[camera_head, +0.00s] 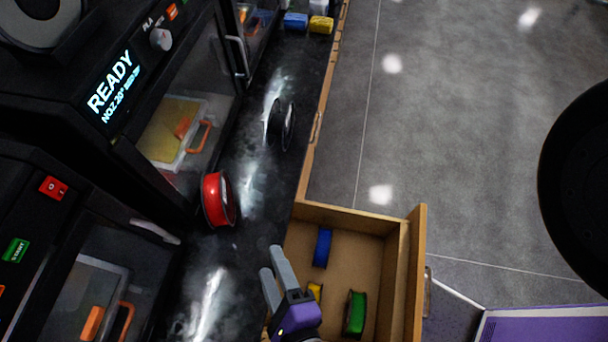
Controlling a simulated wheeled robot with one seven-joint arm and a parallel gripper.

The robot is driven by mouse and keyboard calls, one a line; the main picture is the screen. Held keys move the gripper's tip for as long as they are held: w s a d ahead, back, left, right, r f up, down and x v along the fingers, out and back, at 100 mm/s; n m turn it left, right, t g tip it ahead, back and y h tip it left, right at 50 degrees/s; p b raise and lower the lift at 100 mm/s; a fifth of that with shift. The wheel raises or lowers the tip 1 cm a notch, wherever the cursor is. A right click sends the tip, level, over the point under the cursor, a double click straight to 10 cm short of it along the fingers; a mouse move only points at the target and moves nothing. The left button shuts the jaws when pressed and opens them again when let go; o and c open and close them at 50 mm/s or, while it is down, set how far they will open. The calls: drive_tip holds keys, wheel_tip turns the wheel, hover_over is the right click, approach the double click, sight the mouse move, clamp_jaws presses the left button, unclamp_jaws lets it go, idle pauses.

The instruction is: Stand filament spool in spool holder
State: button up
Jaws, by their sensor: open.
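A red filament spool (218,198) stands on its edge on the dark bench, beside the printers. A black disc-shaped thing (281,125) stands farther along the bench; I cannot tell if it is a spool or a holder. The open drawer holds a blue spool (322,247), a green spool (355,313) and a yellow one (315,291), partly hidden by my gripper. My gripper (271,261) is open and empty, over the drawer's left edge, below and right of the red spool. No spool holder is clearly recognisable.
Black printers (130,150) with doors and protruding handles line the left. A wooden drawer (413,270) sticks out from the bench (245,185). Blue (296,20) and yellow (321,25) items lie at the far end. Floor (450,130) is free at right, beside a black round object (580,190).

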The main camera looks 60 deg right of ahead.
drive_tip(key=s+d+r+n+t+y, duration=0.1)
drive_tip(key=s+d+r+n+y, duration=0.2)
drive_tip(key=n, duration=1.1)
drive_tip(key=s+d+r+n+t+y, duration=0.2)
drive_tip(key=s+d+r+n+y, duration=0.2)
drive_tip(key=d+n, duration=0.5)
drive_tip(key=r+n, duration=0.1)
drive_tip(key=n, duration=0.5)
drive_tip(key=shift+s+r+t, duration=0.25)
drive_tip(key=shift+s+t, duration=0.05)
drive_tip(key=shift+s, duration=0.1)
drive_tip(key=shift+o, duration=0.2)
drive_tip(key=shift+w+d+r+n+y, duration=0.15)
drive_tip(key=shift+r+n+y, duration=0.2)
drive_tip(key=shift+n, duration=0.75)
